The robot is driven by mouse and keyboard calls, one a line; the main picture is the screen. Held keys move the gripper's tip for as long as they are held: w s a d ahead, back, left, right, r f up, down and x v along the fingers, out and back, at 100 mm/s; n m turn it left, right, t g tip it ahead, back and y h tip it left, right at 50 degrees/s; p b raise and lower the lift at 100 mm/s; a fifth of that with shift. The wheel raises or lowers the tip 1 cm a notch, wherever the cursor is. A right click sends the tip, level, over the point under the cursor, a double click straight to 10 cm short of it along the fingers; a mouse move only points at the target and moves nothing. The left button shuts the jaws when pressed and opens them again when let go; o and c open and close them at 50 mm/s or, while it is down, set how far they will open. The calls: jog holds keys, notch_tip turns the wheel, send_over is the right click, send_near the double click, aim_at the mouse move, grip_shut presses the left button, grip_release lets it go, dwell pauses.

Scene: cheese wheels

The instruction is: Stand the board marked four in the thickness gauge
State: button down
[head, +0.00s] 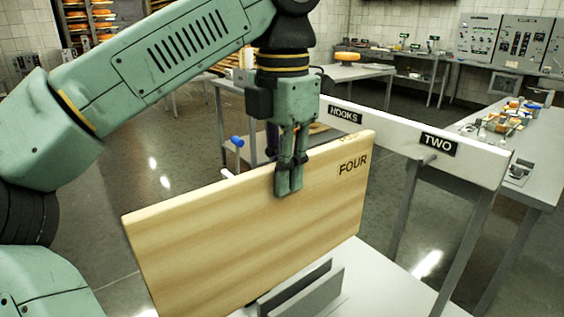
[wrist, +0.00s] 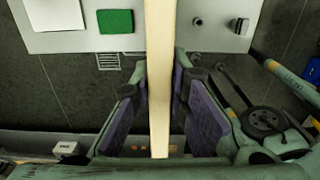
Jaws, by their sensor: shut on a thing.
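The board marked FOUR (head: 230,235) is a pale wooden slab, held upright on its long edge. My gripper (head: 289,180) comes down from above and is shut on its top edge, left of the FOUR mark. In the wrist view the board (wrist: 160,60) shows edge-on as a pale strip between the purple pads of my gripper (wrist: 160,110). Grey upright plates (head: 318,292), which look like the thickness gauge, stand on the white table just beyond the board's lower edge. The board hides part of them, and I cannot tell whether its lower edge touches them.
A white rail labelled HOOKS and TWO (head: 400,138) stands on grey legs behind the board. A blue-knobbed part (head: 238,141) shows left of my gripper. The white table (head: 385,285) is bare at right. The wrist view shows a green pad (wrist: 115,21).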

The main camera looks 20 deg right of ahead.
aim_at(282, 247)
jog(key=shift+f+b, duration=3.75)
jog(key=shift+f, duration=3.5)
jog(key=c, duration=1.5)
grip_release()
